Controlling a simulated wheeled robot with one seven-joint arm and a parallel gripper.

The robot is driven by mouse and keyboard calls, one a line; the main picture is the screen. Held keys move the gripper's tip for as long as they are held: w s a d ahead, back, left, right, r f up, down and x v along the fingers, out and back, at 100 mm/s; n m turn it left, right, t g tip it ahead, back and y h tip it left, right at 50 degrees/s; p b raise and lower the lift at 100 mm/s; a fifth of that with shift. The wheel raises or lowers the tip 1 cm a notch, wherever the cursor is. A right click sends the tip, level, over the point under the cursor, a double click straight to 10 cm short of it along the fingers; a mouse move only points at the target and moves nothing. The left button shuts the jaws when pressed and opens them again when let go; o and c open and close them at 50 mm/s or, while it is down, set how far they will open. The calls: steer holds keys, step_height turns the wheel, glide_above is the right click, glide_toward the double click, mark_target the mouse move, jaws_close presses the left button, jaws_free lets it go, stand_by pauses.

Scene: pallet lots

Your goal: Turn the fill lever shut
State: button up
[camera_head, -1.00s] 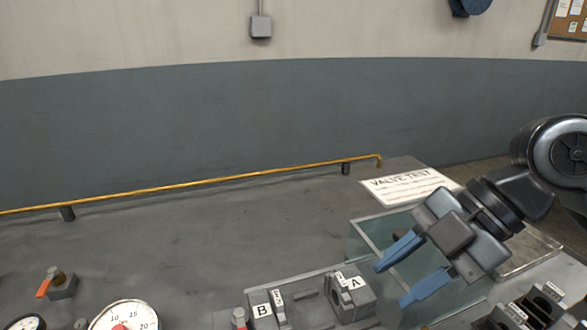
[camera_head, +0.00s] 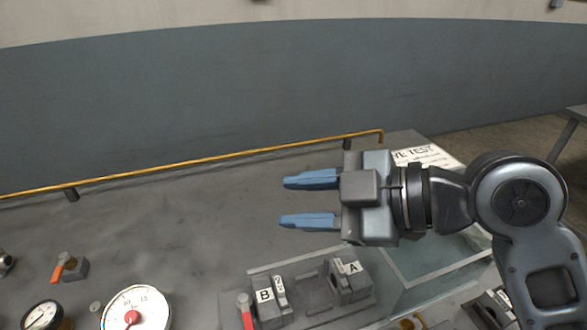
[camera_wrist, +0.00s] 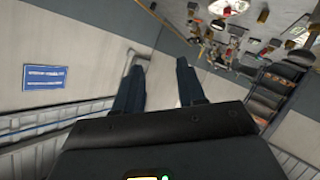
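No label in these frames names the fill lever, so I cannot tell which handle it is. An orange-handled lever (camera_head: 62,266) sits on a small grey block at the left of the bench. A red-handled lever (camera_head: 246,312) stands at the bottom, left of the block marked B. My gripper (camera_head: 284,202) is open and empty above the bench, its blue fingers pointing left. It is apart from both levers. In the wrist view the two dark fingers (camera_wrist: 157,80) are spread with nothing between them.
Fixtures marked B (camera_head: 265,295) and A (camera_head: 352,268) sit below my gripper. A white gauge (camera_head: 136,308) is at lower left. A glass-sided tank (camera_head: 430,262) stands at right. A yellow pipe (camera_head: 220,157) runs along the bench's back. The left middle bench is clear.

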steer(key=shift+w+a+r+m+t+y+p, duration=0.2)
steer(key=shift+a+r+m+t, duration=0.1)
steer(key=shift+r, duration=0.1)
steer(key=shift+w+a+r+m+t+y+p, duration=0.2)
steer(key=shift+a+r, duration=0.1)
steer(key=shift+r, duration=0.1)
